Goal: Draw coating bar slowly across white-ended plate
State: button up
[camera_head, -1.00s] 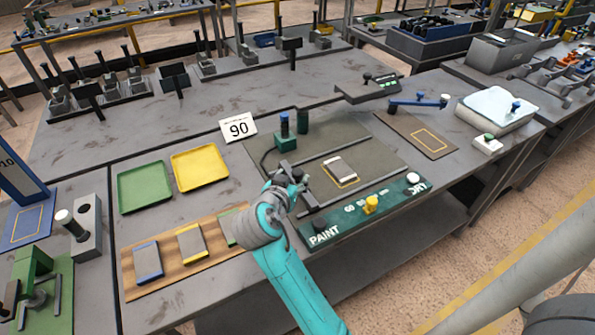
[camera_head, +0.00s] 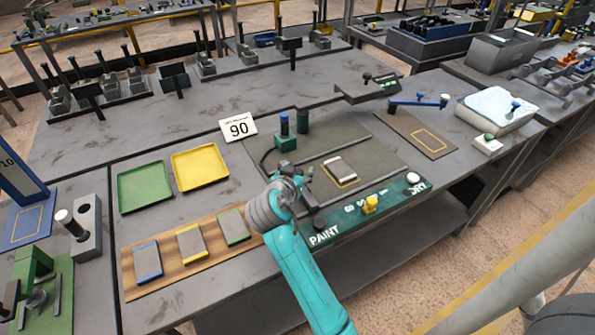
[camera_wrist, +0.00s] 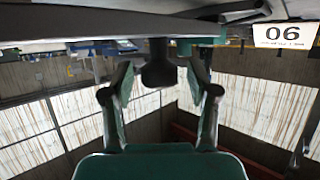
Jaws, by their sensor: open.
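The white-ended plate (camera_head: 341,166) lies flat inside a yellow outline on the grey-green mat (camera_head: 385,158) of the paint station. My gripper (camera_head: 304,178) is to the left of the plate, near the mat's left front part. In the wrist view my gripper (camera_wrist: 160,88) has its two fingers spread apart. A dark knob-like part (camera_wrist: 158,70) shows between the fingertips; I cannot tell whether it belongs to the coating bar. My gripper and arm hide most of the area where a dark bar-like piece (camera_head: 310,197) shows.
A green control strip (camera_head: 345,217) marked PAINT and DRY runs along the front. A wooden rack (camera_head: 170,278) holds blue-, yellow- and green-edged plates. Green (camera_head: 145,187) and yellow (camera_head: 199,167) trays stand left.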

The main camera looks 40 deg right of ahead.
jog(key=shift+c, duration=0.2)
grip_shut()
jog(key=shift+s+d, duration=0.1)
jog(key=shift+d, duration=0.05)
jog(key=s+d, duration=0.2)
jog(key=d, duration=0.7)
jog(key=s+d, duration=0.3)
jog(key=d, duration=0.6)
jog(key=s+d, duration=0.2)
jog(key=d, duration=0.7)
jog(key=shift+s+d, duration=0.2)
jog(key=shift+s, duration=0.2)
jog(key=shift+o, duration=0.2)
grip_release()
